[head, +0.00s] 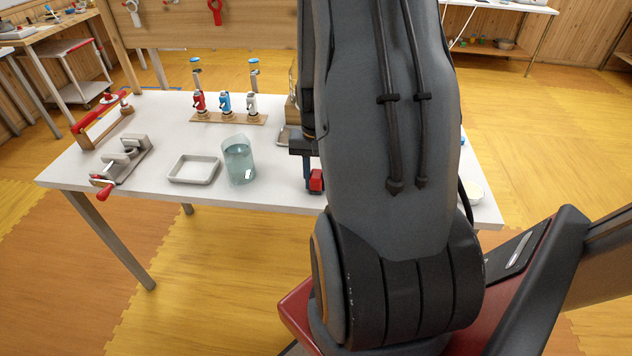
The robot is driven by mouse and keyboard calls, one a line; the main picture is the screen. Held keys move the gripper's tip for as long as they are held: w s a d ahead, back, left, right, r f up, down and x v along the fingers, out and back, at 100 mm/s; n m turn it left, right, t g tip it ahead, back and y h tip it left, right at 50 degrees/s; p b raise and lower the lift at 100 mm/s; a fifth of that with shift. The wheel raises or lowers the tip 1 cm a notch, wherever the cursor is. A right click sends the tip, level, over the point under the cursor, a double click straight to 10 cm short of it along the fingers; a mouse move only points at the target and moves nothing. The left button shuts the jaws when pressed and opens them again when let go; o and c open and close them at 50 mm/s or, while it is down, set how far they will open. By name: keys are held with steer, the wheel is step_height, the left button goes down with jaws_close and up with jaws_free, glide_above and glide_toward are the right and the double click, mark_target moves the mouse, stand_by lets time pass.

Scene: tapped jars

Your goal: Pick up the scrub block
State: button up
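I cannot make out the scrub block for certain; my arm hides much of the table's right half. A small red piece (316,181) shows at the arm's left edge, low over or on the white table (225,199). I cannot tell whether it is part of my gripper or a separate thing.
A clear jar of bluish liquid (239,162) stands left of my gripper, beside a shallow empty tray (194,170). A clamp-like tool (122,163) and a red-handled tool (101,117) lie farther left. A wooden rack (229,118) holds red, blue and white taps.

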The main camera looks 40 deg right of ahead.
mark_target(317, 174)
steer(key=c, duration=0.4)
steer(key=shift+r, duration=0.1)
steer(key=shift+c, duration=0.2)
step_height(317, 174, up, 10)
steer(key=shift+f+b, duration=0.1)
steer(key=shift+b, duration=0.65)
